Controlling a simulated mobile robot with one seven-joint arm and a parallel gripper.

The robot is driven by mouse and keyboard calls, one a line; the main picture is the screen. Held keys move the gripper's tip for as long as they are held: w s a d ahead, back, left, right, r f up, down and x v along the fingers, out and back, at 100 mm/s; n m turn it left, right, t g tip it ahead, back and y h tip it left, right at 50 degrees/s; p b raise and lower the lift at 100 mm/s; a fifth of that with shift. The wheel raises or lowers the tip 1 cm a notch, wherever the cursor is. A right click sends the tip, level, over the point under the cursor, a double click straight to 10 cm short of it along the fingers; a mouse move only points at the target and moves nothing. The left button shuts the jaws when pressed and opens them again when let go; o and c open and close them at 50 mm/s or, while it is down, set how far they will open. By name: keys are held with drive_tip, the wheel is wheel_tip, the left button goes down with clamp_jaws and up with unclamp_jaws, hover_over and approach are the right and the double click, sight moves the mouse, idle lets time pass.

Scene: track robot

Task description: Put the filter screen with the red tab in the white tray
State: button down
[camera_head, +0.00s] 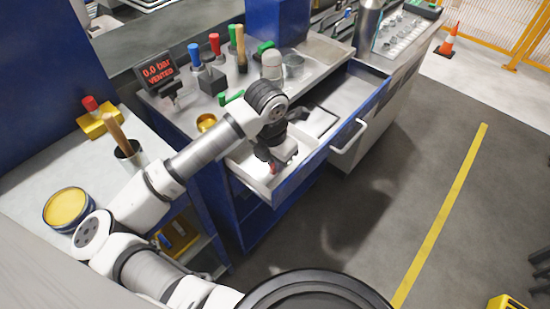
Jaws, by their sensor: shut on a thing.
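My gripper (272,165) points down into the near left part of an open blue drawer. A small red piece (272,169) shows at its fingertips. I take it for the red tab of the filter screen my gripper is shut on; the screen itself is hardly visible behind the fingers. A pale, low-walled area (250,172) lies under and left of my gripper in the drawer. It looks like the white tray, but I cannot tell its edges from the drawer's. I cannot tell whether the held piece touches the bottom.
The drawer front (345,134) has a pale handle. A dark-edged flat item (318,121) lies in the drawer, right of my gripper. A yellow-topped tin (67,208) stands at left.

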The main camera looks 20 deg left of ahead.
drive_tip(key=shift+f+b, duration=0.25)
drive_tip(key=shift+b, duration=0.1)
drive_tip(key=c, duration=1.4)
unclamp_jaws()
drive_tip(key=shift+r, duration=0.1)
drive_tip(key=shift+r, duration=0.1)
drive_tip(key=shift+r+p, duration=0.2)
drive_tip(key=shift+p, duration=0.35)
wheel_tip(320, 180, up, 12)
drive_tip(key=s+b, duration=0.1)
drive_tip(key=b, duration=0.1)
drive_tip(key=shift+s+a+f, duration=0.15)
drive_tip(key=shift+s, duration=0.05)
